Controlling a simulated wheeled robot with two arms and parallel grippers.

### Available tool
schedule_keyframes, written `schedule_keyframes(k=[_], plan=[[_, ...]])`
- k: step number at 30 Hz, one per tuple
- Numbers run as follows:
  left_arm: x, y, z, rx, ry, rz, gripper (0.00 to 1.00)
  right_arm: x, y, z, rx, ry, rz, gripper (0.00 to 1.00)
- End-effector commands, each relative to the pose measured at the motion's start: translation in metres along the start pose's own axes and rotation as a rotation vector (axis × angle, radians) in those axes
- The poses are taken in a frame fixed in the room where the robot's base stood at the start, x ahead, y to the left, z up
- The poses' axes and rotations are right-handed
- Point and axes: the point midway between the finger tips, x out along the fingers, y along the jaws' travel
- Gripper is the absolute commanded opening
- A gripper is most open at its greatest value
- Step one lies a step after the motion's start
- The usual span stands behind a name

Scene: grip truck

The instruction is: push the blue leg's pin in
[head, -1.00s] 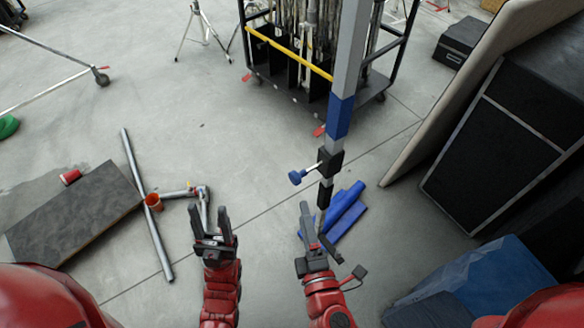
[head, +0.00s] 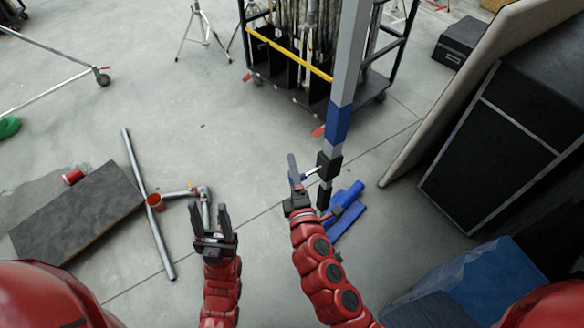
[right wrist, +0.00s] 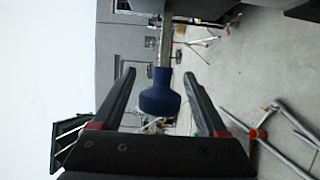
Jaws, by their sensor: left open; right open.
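The upright leg with a blue band (head: 338,122) has a black collar (head: 328,165) low on it. A pale pin (head: 311,172) sticks out of the collar's left side. Its blue knob is mostly hidden by my gripper in the head view. In the right wrist view the knob (right wrist: 160,97) sits between the two fingers of my open right gripper (right wrist: 158,78), with a gap on each side. In the head view my right gripper (head: 303,182) is at the collar's left. My left gripper (head: 211,212) is open and empty, well left of the leg.
Blue pieces (head: 345,212) lie at the leg's foot. A wheeled cart (head: 320,85) stands behind. Dark cases (head: 500,150) and a leaning board (head: 440,100) are at right. Floor between is clear.

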Motion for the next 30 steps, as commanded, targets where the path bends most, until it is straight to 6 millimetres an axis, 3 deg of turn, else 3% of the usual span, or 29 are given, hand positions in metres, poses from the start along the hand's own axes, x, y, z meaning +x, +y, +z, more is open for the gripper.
schedule_keyframes(k=[8, 21, 30], plan=[[0.0001, 0.0, -0.0001, 0.0, 0.0, 0.0, 0.5, 0.0013, -0.0005, -0.0003, 0.0, 0.001, 0.0, 0.76], [0.0001, 0.0, -0.0001, 0.0, 0.0, 0.0, 0.5, 0.0011, -0.0006, -0.0005, 0.0, 0.001, 0.0, 0.0], [0.0001, 0.0, -0.0001, 0.0, 0.0, 0.0, 0.5, 0.001, -0.0007, -0.0006, 0.0, 0.001, -0.001, 0.0]])
